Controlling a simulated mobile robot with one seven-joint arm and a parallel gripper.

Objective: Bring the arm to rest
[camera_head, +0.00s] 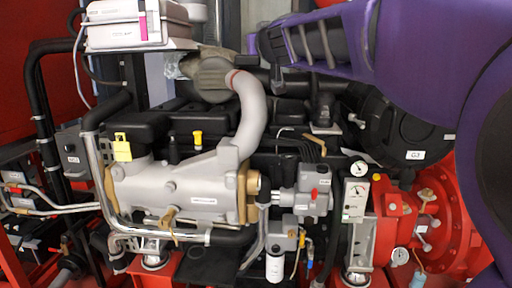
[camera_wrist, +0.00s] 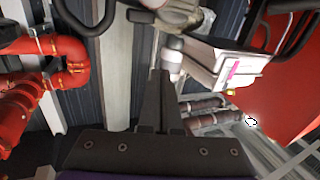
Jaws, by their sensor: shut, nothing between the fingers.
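My purple arm enters the head view from the right and reaches left across the top of the engine. My gripper (camera_head: 262,42) is at its left end, in front of the upper middle of the engine, just right of the silver curved pipe. In the wrist view my gripper (camera_wrist: 160,75) shows its two dark fingers together, with nothing between them. I cannot tell from these views how far the fingers are from the engine parts behind them.
The fire pump engine (camera_head: 180,190) fills the head view, with a grey curved pipe (camera_head: 252,115) and a white box (camera_head: 125,25) at upper left. Red pump housing (camera_head: 445,215) and gauges stand at right. The wrist view shows red pipes (camera_wrist: 65,55) and a white box (camera_wrist: 215,65).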

